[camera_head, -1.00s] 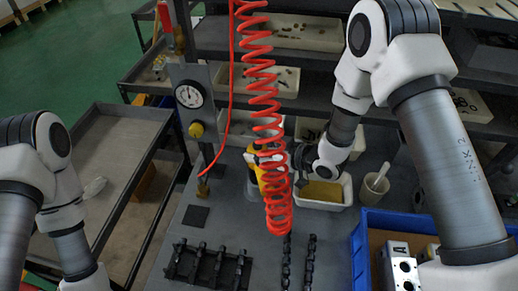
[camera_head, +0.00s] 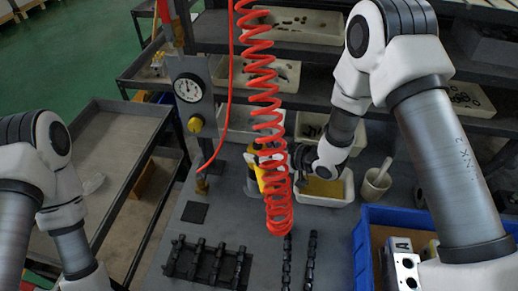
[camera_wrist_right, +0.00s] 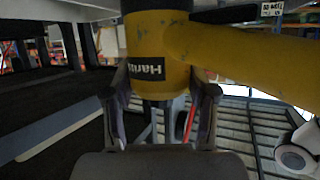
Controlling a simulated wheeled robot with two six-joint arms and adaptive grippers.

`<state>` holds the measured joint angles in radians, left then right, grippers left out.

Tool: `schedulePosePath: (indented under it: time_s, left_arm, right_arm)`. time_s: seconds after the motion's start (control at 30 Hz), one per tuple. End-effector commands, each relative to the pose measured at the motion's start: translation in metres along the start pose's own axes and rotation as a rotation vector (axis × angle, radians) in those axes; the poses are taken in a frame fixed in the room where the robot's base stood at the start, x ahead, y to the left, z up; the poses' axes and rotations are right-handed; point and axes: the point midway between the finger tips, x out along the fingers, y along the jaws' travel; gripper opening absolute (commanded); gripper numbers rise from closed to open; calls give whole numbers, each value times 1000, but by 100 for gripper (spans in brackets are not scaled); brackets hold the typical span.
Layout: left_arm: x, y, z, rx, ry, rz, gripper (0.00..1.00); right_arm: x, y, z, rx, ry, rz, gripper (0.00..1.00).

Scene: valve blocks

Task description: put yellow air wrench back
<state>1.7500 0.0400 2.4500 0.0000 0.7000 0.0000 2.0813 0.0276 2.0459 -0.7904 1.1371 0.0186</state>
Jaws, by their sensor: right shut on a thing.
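The yellow air wrench (camera_head: 254,160) is upright above the grey bench, partly hidden behind the red coiled hose (camera_head: 268,115) in the head view. My right gripper (camera_head: 299,158) reaches it from the right and is shut on it. The two fingers of my right gripper (camera_wrist_right: 160,112) stand on either side of the wrench's lower part. I cannot tell whether the wrench touches the bench. My left gripper is outside the head view.
A pressure gauge (camera_head: 188,87) on a grey post stands left of the wrench. A blue bin (camera_head: 395,215) is at front right. Black valve racks (camera_head: 208,262) lie in front.

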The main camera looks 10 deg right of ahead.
Motion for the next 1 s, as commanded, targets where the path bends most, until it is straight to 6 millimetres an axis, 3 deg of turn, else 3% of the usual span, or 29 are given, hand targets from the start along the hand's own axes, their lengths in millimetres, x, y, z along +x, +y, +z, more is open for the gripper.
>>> schedulePosePath:
  time_s: [0.53, 0.57, 0.6, 0.63, 1.0]
  left_arm:
    - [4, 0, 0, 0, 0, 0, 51]
    - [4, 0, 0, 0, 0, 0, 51]
    - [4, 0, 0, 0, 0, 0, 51]
    - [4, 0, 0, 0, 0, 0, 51]
    - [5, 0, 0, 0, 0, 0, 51]
  right_arm:
    - [2, 1, 3, -1, 5, 1, 2]
    - [2, 1, 3, -1, 5, 1, 68]
    - [2, 1, 3, -1, 4, 1, 82]
    - [2, 1, 4, -1, 4, 1, 86]
    - [-1, 0, 7, 2, -3, 1, 86]
